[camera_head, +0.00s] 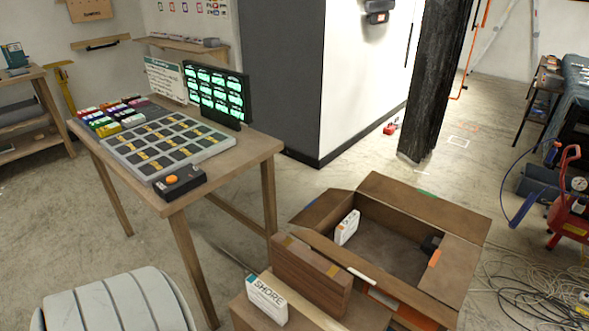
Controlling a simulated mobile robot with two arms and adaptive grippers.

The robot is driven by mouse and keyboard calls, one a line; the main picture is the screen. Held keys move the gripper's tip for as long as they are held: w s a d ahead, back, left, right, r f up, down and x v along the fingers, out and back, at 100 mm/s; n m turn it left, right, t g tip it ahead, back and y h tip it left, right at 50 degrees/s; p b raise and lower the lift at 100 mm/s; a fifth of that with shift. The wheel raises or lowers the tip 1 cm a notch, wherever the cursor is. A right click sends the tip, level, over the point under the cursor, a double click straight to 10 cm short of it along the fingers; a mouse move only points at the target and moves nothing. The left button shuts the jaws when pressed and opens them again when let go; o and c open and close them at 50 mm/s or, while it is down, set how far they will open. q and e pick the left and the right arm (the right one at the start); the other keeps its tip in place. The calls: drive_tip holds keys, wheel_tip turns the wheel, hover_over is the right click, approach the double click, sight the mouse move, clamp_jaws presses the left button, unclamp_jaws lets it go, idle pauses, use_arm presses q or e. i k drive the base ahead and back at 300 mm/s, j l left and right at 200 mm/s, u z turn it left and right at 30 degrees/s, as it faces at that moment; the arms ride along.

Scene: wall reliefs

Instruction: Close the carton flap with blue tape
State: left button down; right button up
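An open brown carton (395,212) stands at the lower right, its flaps folded outward. The left flap (322,208) has a small bluish mark near its outer edge, too small to make out clearly. The far flap (445,208) carries green tape at its edge. The right flap (452,270) carries orange tape, and the near flap (335,258) carries a white strip. Inside the carton are a white box (347,228) and a small dark item (431,244). Neither of my grippers is in view.
A wooden table (230,161) at left holds a compartment tray (167,139), coloured boxes, a dark button box (180,182) and a green-lit display (218,94). A brown box and a white "SHORE" box (267,298) are in front of the carton. Cables (535,285) cover the right floor.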

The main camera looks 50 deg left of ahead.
sight(314, 212)
drive_tip(key=k+j, duration=0.1)
drive_tip(key=j, duration=0.3)
drive_tip(key=k+j, duration=0.1)
drive_tip(key=j, duration=0.3)
drive_tip(key=k+j, duration=0.1)
drive_tip(key=j, duration=0.35)
drive_tip(key=k+j+z, duration=0.1)
drive_tip(key=j, duration=0.3)
drive_tip(key=k+j, duration=0.15)
drive_tip(key=j, duration=0.25)
drive_tip(key=k+j, duration=0.1)
drive_tip(key=j, duration=0.3)
